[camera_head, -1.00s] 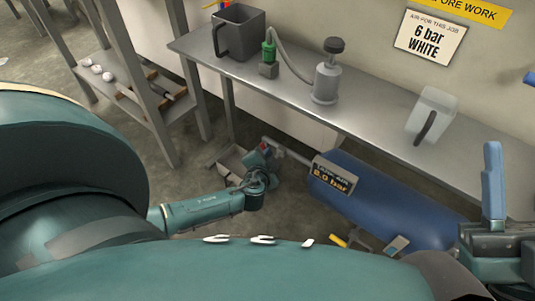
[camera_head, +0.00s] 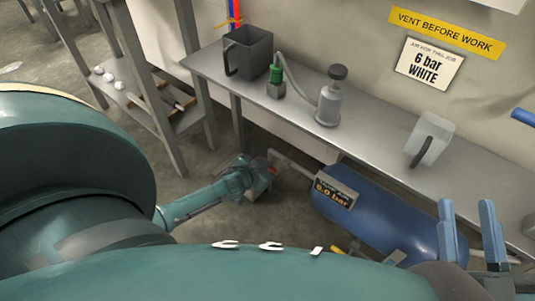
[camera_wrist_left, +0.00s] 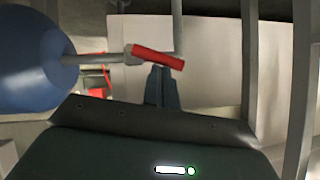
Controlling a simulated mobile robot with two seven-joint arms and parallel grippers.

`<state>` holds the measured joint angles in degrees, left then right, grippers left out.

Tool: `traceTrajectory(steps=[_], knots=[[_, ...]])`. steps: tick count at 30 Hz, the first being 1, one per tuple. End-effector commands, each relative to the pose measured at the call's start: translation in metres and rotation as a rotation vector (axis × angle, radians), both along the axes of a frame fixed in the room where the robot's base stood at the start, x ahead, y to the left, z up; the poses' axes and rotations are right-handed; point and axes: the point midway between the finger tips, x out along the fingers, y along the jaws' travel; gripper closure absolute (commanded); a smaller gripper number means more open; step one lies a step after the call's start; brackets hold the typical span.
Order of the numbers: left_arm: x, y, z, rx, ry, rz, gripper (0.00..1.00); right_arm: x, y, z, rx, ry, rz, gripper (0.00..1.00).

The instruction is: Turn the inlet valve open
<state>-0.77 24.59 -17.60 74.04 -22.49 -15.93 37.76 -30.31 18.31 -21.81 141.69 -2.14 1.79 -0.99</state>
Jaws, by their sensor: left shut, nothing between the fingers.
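The inlet valve has a red lever (camera_wrist_left: 158,58) on a grey pipe from the blue tank (camera_wrist_left: 32,62). In the head view the tank (camera_head: 375,212) lies below the bench, with a label reading 8.0 bar. My left gripper (camera_wrist_left: 162,72) is shut and empty, its fingertips close below the lever; I cannot tell whether they touch it. In the head view my left gripper (camera_head: 262,178) is low beside the pipe at the tank's left end, its fingertips unclear. My right gripper (camera_head: 466,204) has its blue fingers apart and empty at the lower right.
A shelf rack (camera_head: 160,110) stands at the left. A sign (camera_head: 430,64) reads 6 bar WHITE.

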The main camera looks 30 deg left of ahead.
Motion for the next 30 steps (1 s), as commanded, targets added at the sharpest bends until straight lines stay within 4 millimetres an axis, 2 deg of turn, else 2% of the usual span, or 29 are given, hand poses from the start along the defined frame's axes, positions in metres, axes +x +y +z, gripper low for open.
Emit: traceTrajectory(steps=[12,30], knots=[[0.002,0.01,-0.009,0.003,-0.001,0.0,1.0,-0.003,0.001,-0.006,0.004,0.048,0.001,0.64],[0.002,0.012,-0.012,0.004,0.0,0.0,1.0,-0.003,0.001,-0.007,0.005,0.057,0.002,0.64]])
